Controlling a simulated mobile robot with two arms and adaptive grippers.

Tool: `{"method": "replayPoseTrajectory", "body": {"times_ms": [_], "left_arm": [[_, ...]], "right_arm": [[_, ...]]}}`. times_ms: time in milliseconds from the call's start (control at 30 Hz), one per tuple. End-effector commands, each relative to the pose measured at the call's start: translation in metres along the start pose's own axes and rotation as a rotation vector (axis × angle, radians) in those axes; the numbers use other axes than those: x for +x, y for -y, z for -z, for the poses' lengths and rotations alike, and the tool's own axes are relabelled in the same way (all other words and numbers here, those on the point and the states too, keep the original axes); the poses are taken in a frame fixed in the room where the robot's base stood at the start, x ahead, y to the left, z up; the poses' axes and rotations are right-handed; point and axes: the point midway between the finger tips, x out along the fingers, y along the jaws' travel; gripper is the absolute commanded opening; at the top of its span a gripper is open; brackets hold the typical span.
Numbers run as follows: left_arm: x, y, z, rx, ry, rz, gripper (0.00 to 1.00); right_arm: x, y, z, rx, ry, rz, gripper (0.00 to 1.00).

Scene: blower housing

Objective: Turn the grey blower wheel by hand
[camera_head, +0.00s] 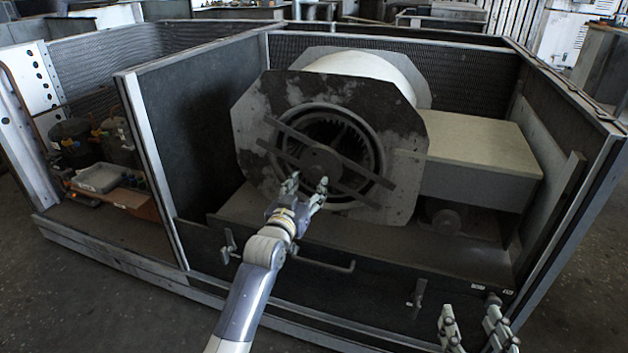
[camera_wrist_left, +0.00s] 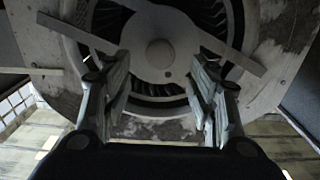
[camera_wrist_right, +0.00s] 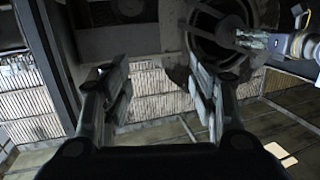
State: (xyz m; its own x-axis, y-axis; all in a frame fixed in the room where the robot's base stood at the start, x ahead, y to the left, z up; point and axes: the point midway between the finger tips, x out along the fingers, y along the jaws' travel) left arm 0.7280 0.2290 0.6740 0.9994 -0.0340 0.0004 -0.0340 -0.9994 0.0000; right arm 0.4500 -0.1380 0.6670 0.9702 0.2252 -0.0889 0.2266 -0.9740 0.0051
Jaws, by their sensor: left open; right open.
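The grey blower wheel (camera_head: 352,142) sits inside the round inlet of the blower housing (camera_head: 405,165); its vanes show around a round hub (camera_head: 325,158). Diagonal bars (camera_head: 297,138) cross in front of it. My left gripper (camera_head: 308,181) is open and empty, in front of the lower part of the inlet. In the left wrist view the hub (camera_wrist_left: 160,53) lies ahead, above and between the open fingers (camera_wrist_left: 160,85); vanes (camera_wrist_left: 158,89) show beyond. Contact cannot be told. My right gripper (camera_head: 470,306) is open and empty, low at the front right, away from the wheel.
A metal frame with dark panels (camera_head: 195,125) surrounds the blower. A beige-topped box (camera_head: 480,145) stands to its right. A bar handle (camera_head: 320,265) and latches (camera_head: 418,292) are on the front panel. The left compartment holds electrical parts (camera_head: 100,178).

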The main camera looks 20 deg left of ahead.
Motion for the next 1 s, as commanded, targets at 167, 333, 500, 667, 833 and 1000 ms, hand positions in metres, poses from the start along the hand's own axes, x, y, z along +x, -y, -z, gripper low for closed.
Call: {"method": "replayPoseTrajectory", "body": {"times_ms": [167, 333, 500, 667, 833, 1000], "left_arm": [[0.021, 0.0, -0.001, -0.001, -0.001, 0.0, 0.53], [0.037, 0.0, -0.001, -0.001, -0.001, 0.0, 0.53], [0.047, 0.0, -0.001, -0.001, -0.001, 0.0, 0.53], [0.052, 0.0, -0.001, 0.0, 0.0, 0.0, 0.53], [0.052, 0.0, 0.0, 0.0, 0.001, 0.0, 0.53], [0.052, 0.0, 0.0, 0.0, 0.001, 0.0, 0.42]], "right_arm": [[0.001, 0.004, 0.028, 0.003, -0.154, 0.009, 0.54], [-0.002, 0.007, 0.054, 0.006, -0.287, 0.016, 0.54], [-0.007, 0.009, 0.072, 0.009, -0.379, 0.021, 0.54], [-0.01, 0.01, 0.08, 0.01, -0.42, 0.023, 0.54], [-0.011, 0.011, 0.082, 0.01, -0.426, 0.024, 0.54], [-0.011, 0.011, 0.081, 0.01, -0.425, 0.024, 0.54]]}}
